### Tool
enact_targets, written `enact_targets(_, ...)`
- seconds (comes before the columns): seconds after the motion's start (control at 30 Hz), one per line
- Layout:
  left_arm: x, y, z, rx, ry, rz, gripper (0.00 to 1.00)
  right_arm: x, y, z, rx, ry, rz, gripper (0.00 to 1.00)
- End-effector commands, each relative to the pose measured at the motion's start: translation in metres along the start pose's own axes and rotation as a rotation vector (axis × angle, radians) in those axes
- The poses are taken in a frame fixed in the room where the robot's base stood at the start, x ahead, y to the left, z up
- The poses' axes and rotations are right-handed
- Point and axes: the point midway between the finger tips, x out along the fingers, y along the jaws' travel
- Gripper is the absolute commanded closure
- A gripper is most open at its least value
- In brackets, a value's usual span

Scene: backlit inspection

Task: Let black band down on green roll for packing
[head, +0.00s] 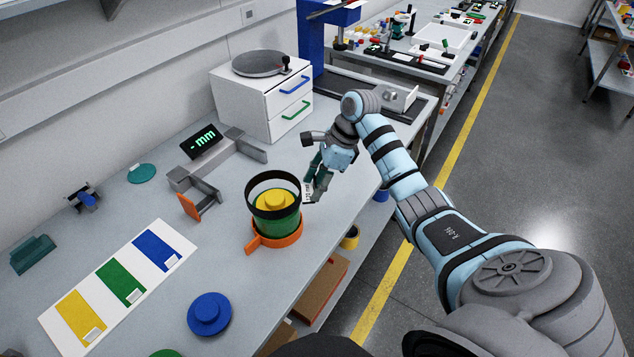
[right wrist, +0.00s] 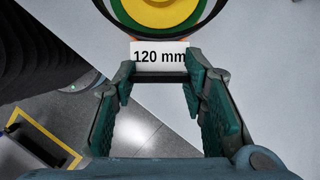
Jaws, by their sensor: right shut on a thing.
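The green roll (head: 280,227) stands upright on the table in an orange ring (head: 287,242) with a short handle. A yellow knobbed piece (head: 271,200) shows at its top. The black band (head: 273,213) is a ring around the roll's upper end, its back edge standing above the yellow piece. Its white tag (right wrist: 160,56) reads "120 mm". My right gripper (head: 311,192) is at the band's right side, shut on this tag; its fingertips (right wrist: 160,76) show in the right wrist view. How far the band's hidden back side reaches down I cannot tell. My left gripper is not in view.
A grey gauge (head: 203,182) with a "mm" display (head: 201,142) stands behind the roll. A white board (head: 75,290) with yellow, green and blue fields and a blue knobbed disc (head: 209,313) lie at the left and front. A white drawer unit (head: 245,105) stands farther back.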

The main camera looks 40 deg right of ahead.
Motion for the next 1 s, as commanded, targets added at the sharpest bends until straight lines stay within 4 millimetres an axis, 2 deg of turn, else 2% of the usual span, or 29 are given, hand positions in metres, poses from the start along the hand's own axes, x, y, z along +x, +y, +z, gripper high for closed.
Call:
enact_targets(0.27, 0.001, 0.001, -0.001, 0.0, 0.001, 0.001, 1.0, 0.001, 0.0, -0.001, 0.0, 0.0, 0.0, 0.8)
enact_targets(1.0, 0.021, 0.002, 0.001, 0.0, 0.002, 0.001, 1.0, 0.022, 0.0, -0.009, 0.0, 0.0, 0.001, 0.8)
